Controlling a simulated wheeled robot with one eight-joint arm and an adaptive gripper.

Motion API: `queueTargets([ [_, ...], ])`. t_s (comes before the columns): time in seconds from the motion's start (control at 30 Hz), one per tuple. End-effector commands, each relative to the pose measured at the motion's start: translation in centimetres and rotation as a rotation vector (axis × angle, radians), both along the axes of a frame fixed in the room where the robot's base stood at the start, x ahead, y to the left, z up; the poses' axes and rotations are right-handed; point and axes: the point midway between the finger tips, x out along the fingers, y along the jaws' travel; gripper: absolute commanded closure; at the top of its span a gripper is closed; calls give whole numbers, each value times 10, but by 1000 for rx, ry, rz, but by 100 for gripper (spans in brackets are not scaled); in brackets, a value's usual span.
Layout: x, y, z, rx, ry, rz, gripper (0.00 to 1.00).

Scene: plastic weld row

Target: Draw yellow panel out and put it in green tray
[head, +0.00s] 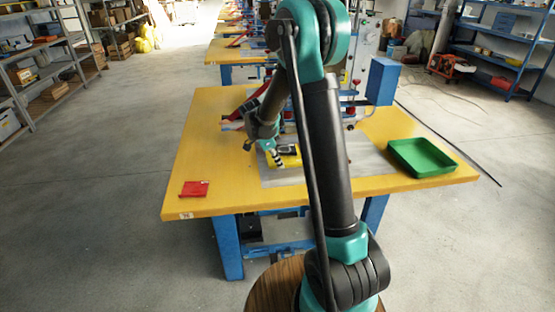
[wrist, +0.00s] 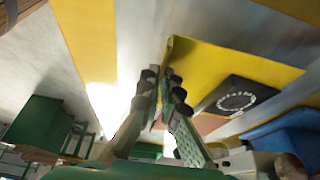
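The yellow panel (head: 290,160), with a black square patch on it, is on the grey plate in the middle of the table. In the wrist view the panel (wrist: 200,62) shows its black patch and white ring marking. My gripper (head: 279,160) is at the panel's left side. In the wrist view my gripper's fingertips (wrist: 162,76) are close together, one on each side of the panel's near edge, and look shut on it. The contact itself is partly hidden. The green tray (head: 437,171) stands empty at the table's right end.
A red plate (head: 195,189) lies at the table's left front. The blue machine head (head: 382,80) stands behind the work area. Grey plate surface is bare between the panel and the tray. My own arm hides part of the table's middle.

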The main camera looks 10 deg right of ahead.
Motion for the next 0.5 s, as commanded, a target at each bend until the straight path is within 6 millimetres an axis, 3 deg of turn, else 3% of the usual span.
queueTargets([
  [0.5, -57, 0, 0, 0, 1, 2, 100],
])
